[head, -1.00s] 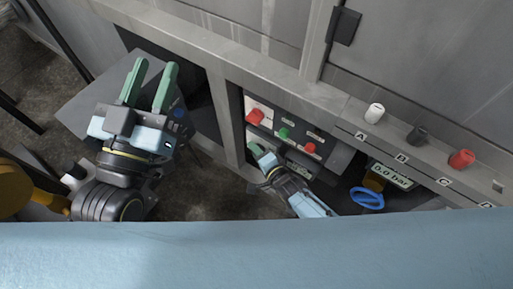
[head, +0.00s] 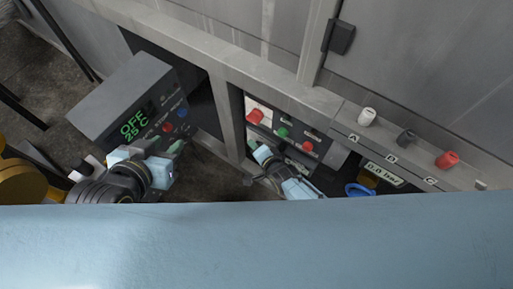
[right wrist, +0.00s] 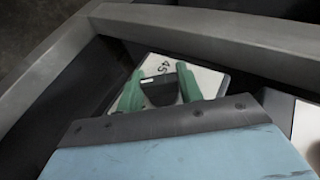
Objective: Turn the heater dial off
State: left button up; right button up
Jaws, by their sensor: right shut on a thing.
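In the right wrist view, the green fingers of my right gripper (right wrist: 158,90) are closed on the two sides of a dark dial (right wrist: 160,86) with a white mark. The dial sits on a pale plate (right wrist: 207,77) marked "45". In the head view my right gripper (head: 262,156) is at the lower left of the control panel, and the dial is hidden there. A grey box (head: 118,92) at the left has a green display (head: 133,125) reading "OFF" and "25 C". My left gripper (head: 176,148) is by this box's front; its fingers are mostly hidden.
The panel has a red knob (head: 254,117), a green button (head: 282,132) and a red button (head: 307,146). White (head: 368,117), black (head: 406,138) and red (head: 447,160) knobs stand on the ledge. A blue handwheel (head: 359,190) is below. A grey post (head: 231,125) separates the two bays.

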dwell(0.3)
jog(key=o, duration=1)
pick_arm(q)
jog(key=s+a+f+g+y+p, duration=0.2)
jog(key=s+a+f+g+p, duration=0.15)
jog(key=s+f+g, duration=0.35)
jog(key=s+a+f+p, duration=0.1)
jog(key=a+f+p, duration=0.1)
jog(key=f, duration=0.4)
jog(key=s+a+f+g+y+p, duration=0.1)
jog(key=s+a+f+p, duration=0.1)
jog(key=f, duration=0.5)
jog(key=shift+s+a+f+p, duration=0.25)
jog(key=shift+a+p, duration=0.5)
jog(key=shift+a, duration=0.65)
pick_arm(e)
jog(key=shift+v, duration=6.7)
jog(key=shift+w, duration=0.1)
